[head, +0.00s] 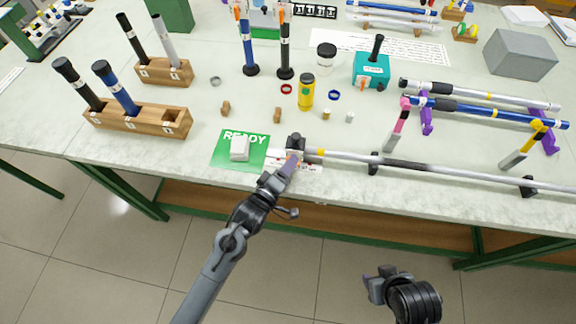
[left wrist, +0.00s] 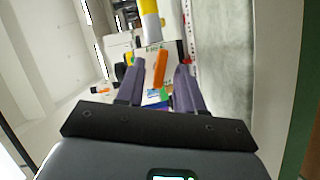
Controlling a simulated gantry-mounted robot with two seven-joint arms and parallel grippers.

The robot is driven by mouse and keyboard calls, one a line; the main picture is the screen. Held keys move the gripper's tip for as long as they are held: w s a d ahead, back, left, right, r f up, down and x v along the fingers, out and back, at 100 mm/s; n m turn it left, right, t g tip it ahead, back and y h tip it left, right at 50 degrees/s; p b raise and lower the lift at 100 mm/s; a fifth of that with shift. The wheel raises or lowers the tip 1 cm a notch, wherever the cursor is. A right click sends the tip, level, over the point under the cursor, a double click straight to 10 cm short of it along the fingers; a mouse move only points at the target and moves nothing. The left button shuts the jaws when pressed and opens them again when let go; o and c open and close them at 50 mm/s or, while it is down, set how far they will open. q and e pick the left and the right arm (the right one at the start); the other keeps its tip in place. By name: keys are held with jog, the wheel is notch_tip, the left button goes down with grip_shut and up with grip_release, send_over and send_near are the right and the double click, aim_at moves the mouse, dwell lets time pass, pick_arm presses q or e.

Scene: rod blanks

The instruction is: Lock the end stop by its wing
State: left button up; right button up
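The black end stop (head: 296,142) stands at the left end of a long silver and black rod (head: 420,166) near the front of the table. In the left wrist view an orange wing (left wrist: 160,68) stands between the fingers of my left gripper (left wrist: 158,82). The fingers are apart, with a gap on both sides of the wing. In the head view my left gripper (head: 290,162) is at the near side of the end stop and partly covers it. My right gripper (head: 380,282) is off the table's front edge, too small to read its fingers.
A green READY card (head: 222,150) with a white block (head: 240,148) lies just left of the end stop. Black supports (head: 373,164) hold the rod. A wooden rack (head: 130,118) stands at left.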

pick_arm(q)
grip_shut()
jog(key=shift+r+p, duration=0.2)
jog(key=shift+p, duration=0.3)
jog(key=m+y+p, duration=0.1)
jog(key=m+p, duration=0.1)
jog(key=p, duration=0.1)
jog(key=m+y+p, duration=0.1)
jog(key=m+p, duration=0.1)
jog(key=p, duration=0.1)
jog(key=m+g+y+p, duration=0.1)
jog(key=m+p, duration=0.1)
jog(key=p, duration=0.2)
jog(key=shift+d+r, duration=0.35)
jog(key=shift+r, duration=0.05)
jog(key=shift+d+m+y+p, duration=0.1)
jog(key=shift+m+y+p, duration=0.8)
jog(key=shift+p, duration=0.05)
jog(key=shift+d+f+m+y+p, duration=0.15)
jog(key=shift+m+y+p, duration=0.5)
jog(key=shift+m, duration=0.35)
jog(key=shift+s, duration=0.1)
